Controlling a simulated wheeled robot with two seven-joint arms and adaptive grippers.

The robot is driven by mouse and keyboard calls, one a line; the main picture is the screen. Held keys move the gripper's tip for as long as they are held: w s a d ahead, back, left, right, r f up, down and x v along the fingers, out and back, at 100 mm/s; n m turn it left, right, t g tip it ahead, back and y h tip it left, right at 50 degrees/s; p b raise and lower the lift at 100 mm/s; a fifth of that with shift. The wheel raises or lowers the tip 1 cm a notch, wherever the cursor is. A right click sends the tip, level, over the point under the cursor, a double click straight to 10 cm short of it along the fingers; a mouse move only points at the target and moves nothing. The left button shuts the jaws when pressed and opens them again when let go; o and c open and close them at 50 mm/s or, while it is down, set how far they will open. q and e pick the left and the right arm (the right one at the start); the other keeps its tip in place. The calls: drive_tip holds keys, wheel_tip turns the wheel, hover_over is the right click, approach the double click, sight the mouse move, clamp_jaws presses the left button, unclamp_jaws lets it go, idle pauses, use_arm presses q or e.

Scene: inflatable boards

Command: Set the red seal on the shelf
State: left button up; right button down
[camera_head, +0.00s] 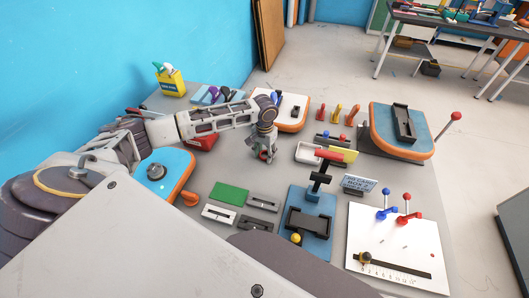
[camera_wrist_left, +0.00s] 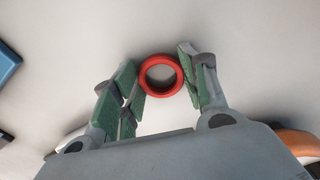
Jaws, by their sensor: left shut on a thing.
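The red seal is a small red ring (camera_wrist_left: 143,77) in the left wrist view, between the green-padded fingers of my left gripper (camera_wrist_left: 160,72). My left gripper (camera_head: 264,153) is shut on it, pointing down over the grey table, and a bit of red shows at its fingertips in the head view. The ring's open middle faces the wrist camera. I cannot tell which thing is the shelf. My right gripper is not in view.
An orange-edged board (camera_head: 292,125) lies behind the gripper and a blue one (camera_head: 178,160) lies left. Bare table surrounds the gripper.

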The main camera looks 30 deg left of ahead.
use_arm(q)
drive_tip(key=o, duration=0.8)
drive_tip(key=shift+c, duration=0.2)
drive_tip(key=shift+r, duration=0.1)
wheel_tip(320, 180, up, 12)
drive_tip(key=shift+b, duration=0.35)
drive_tip(key=shift+o, duration=0.5)
